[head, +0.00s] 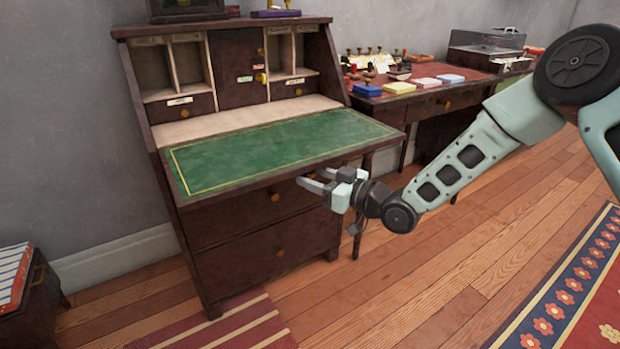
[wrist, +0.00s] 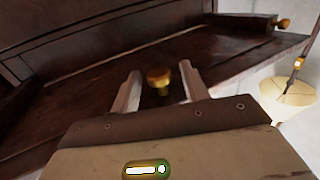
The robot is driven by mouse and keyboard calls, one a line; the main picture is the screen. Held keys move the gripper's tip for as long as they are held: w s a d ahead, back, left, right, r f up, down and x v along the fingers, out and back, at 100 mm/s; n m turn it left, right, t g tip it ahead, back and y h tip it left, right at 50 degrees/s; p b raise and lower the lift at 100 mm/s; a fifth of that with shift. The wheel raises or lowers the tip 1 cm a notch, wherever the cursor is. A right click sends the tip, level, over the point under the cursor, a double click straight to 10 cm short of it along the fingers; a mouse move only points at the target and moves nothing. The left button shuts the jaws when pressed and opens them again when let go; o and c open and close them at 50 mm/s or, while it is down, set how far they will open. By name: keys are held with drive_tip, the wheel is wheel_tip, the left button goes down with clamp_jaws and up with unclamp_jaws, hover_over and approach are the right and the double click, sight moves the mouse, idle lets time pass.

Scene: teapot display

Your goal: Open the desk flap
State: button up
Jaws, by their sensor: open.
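The desk flap (head: 270,148) is lowered and lies roughly level, with its green, gold-lined writing surface facing up. It stands out from the dark wooden desk (head: 240,83). My gripper (head: 312,182) is open at the flap's front right edge, slightly below it. In the wrist view, its two pale fingers (wrist: 158,90) stand apart with a brass knob (wrist: 158,78) showing between them. I cannot tell whether the fingers touch the knob. Nothing is held.
Drawers with brass knobs (head: 279,253) are below the flap. A side table (head: 425,98) with colored blocks and stamps stands right of the desk. A small chest (head: 38,298) stands at lower left. The wooden floor (head: 440,270) in front is clear, with a patterned rug (head: 575,285) at right.

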sight(310, 159)
drive_tip(key=shift+x, duration=0.8)
clamp_jaws()
drive_tip(key=r+p, duration=0.1)
drive_tip(key=r, duration=0.1)
drive_tip(key=r+p, duration=0.2)
drive_tip(key=r, duration=0.1)
drive_tip(key=shift+s+r, duration=0.25)
drive_tip(key=shift+c, duration=0.3)
unclamp_jaws()
drive_tip(key=shift+o, duration=0.3)
